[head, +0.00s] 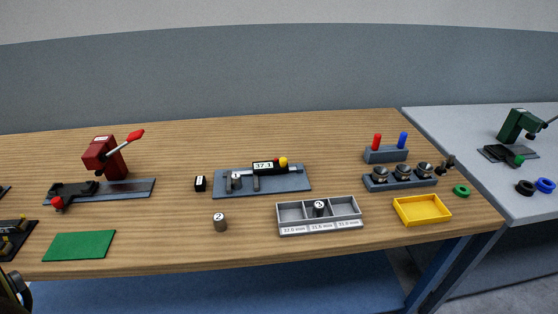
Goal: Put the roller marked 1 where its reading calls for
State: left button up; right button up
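A grey roller (236,181) stands in the measuring gauge (290,181), at the left of its jaws; its mark is too small to read surely. The gauge display (263,166) appears to read 37.1. A second roller (220,222), seemingly marked 2, stands upright on the table in front of the gauge. A third roller (319,209) stands in the middle compartment of the grey sorting tray (290,233); its mark is unclear. The tray's front labels give sizes in mm, too small to read surely. A dark part at the bottom left corner may be my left gripper (14,293). My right gripper is out of view.
A yellow tray (422,211) is empty, right of the sorting tray. A green mat (80,245) lies front left. A red press (105,158) stands back left, a small black block (200,184) beside the gauge. Knobs on a rack (400,182) stand right.

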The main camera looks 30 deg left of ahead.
aim_at(236, 180)
jog(key=u, duration=1.3)
